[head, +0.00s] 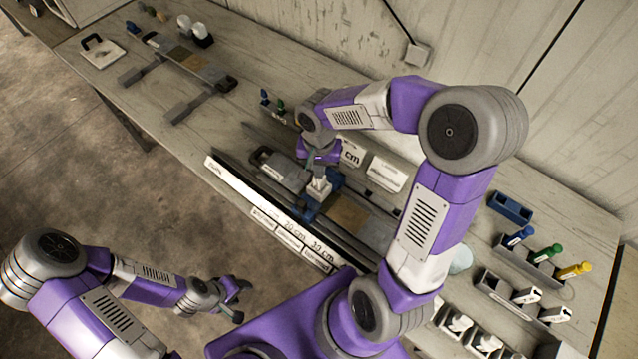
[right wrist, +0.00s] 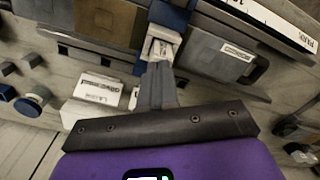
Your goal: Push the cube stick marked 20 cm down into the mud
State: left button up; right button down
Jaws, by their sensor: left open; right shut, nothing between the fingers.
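A pale cube stick (head: 319,187) stands at the core liner (head: 375,232), between blue pieces (head: 308,209); its marking is not readable. My right gripper (head: 321,160) is directly above it, shut and empty, with its fingers pointing down. In the right wrist view the shut fingertips (right wrist: 157,72) are at the pale top of the stick (right wrist: 161,46); I cannot tell whether they touch. The liner holds a brown patch (head: 346,213) and grey stretches; how deep the stick sits is hidden. My left gripper (head: 236,293) is open and empty off the table's front side.
A white strip (head: 235,185) with labels, among them 20 cm and 30 cm, runs along the front edge. White blocks, one reading "cm" (head: 352,154), stand behind the liner. Coloured tools in holders (head: 535,262) stand at right. A second liner (head: 190,60) lies at back left.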

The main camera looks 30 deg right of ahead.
jog(key=shift+r, duration=0.15)
notch_tip(320, 180, up, 7)
jog(key=p, duration=0.5)
dwell(0.7)
